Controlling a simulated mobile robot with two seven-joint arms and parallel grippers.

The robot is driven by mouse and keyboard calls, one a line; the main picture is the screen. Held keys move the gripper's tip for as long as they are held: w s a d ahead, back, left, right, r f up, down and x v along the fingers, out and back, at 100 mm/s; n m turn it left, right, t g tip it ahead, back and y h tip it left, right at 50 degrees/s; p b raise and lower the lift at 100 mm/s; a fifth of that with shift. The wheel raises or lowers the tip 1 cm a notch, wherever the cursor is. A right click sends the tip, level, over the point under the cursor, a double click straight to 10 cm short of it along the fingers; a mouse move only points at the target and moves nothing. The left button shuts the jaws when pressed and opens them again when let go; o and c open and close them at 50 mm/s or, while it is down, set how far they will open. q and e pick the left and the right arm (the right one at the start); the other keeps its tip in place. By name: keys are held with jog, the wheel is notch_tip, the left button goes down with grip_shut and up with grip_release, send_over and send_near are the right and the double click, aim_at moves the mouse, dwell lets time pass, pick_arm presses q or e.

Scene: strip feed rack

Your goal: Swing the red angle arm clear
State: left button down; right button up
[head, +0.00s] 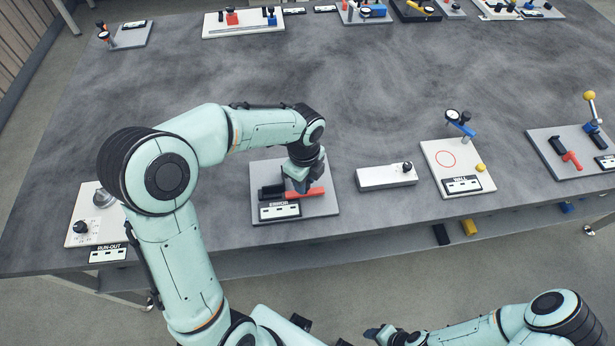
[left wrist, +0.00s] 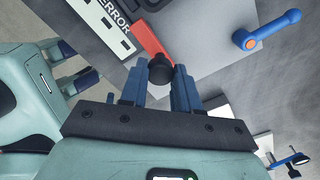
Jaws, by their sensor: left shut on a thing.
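The red angle arm (head: 308,193) lies roughly sideways across the grey plate marked ERROR (head: 327,208), beside a black block (head: 271,191). My left gripper (head: 302,184) is over the plate, pointing down at the red arm. In the left wrist view, the red arm (left wrist: 150,40) ends at a black round knob (left wrist: 160,71), and the blue fingers of my left gripper (left wrist: 172,82) are shut on this knob. The gripper hides the knob in the head view. My right gripper (head: 379,334) is low at the bottom edge, away from the table, its jaws unclear.
A blue lever with an orange pivot (left wrist: 265,30) stands near the red arm in the left wrist view. A white box (head: 385,178) and the WALL plate (head: 435,160) stand to the right. The RUN-OUT plate (head: 85,205) is at left.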

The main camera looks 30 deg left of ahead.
dwell(0.3)
pick_arm(q)
jog(key=c, duration=0.8)
grip_release()
notch_tip(320, 180, up, 14)
jog(key=p, duration=0.1)
jog(key=shift+f, duration=0.25)
pick_arm(e)
jog(key=shift+w+r, duration=0.9)
jog(key=shift+r, duration=0.15)
pick_arm(q)
jog(key=shift+d+f, duration=0.1)
pick_arm(e)
jog(key=shift+s+d, duration=0.1)
